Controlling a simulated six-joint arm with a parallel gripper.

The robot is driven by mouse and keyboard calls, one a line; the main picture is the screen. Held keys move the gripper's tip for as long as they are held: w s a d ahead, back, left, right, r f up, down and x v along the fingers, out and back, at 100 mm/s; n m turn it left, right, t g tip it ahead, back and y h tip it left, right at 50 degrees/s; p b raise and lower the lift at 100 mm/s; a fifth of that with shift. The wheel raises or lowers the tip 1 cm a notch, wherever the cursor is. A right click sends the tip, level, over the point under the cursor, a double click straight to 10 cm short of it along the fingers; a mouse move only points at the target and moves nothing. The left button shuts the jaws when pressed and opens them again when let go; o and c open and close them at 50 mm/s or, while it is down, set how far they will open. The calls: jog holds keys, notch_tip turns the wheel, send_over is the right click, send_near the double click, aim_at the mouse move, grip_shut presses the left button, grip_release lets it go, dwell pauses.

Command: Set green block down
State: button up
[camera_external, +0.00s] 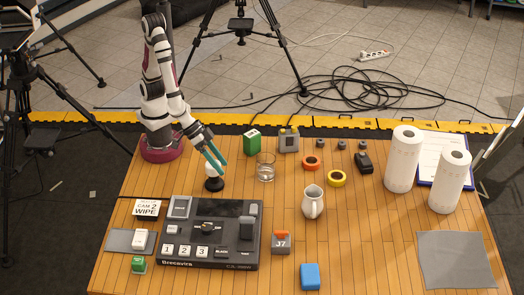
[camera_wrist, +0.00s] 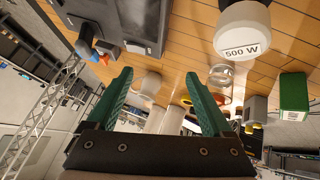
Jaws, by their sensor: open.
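My gripper (camera_external: 217,163) is open, its two teal fingers hanging over the left-centre of the table. The wrist view also shows my gripper (camera_wrist: 160,85), with nothing held between its fingers. The same block (camera_wrist: 293,94) shows at the right of the wrist view. A smaller green block (camera_external: 138,265) with a pale marking is at the table's front left. The frames do not show which one the task names.
A white bulb (camera_external: 211,170) on a black base stands close by my gripper, marked 500 W in the wrist view. A glass (camera_external: 265,168), grey device (camera_external: 289,141), control panel (camera_external: 178,251), jug (camera_external: 312,203) and paper rolls (camera_external: 404,160) stand around.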

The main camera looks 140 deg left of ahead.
jog(key=s+d+r+m+g+h, duration=0.2)
jog(key=s+d+r+m+h, duration=0.4)
jog(key=s+d+m, duration=0.25)
jog(key=s+a+r+m+g+y, duration=0.1)
jog(key=s+a+m+g+y, duration=0.1)
jog(key=s+a, duration=0.3)
jog(key=s+a+r+m+g+y, duration=0.1)
jog(key=s+a+m, duration=0.4)
jog(key=s, duration=0.6)
jog(key=a+g+y, duration=0.1)
jog(key=g, duration=0.1)
jog(key=shift+a+r+g+y, duration=0.25)
jog(key=shift+r+g+y, duration=0.05)
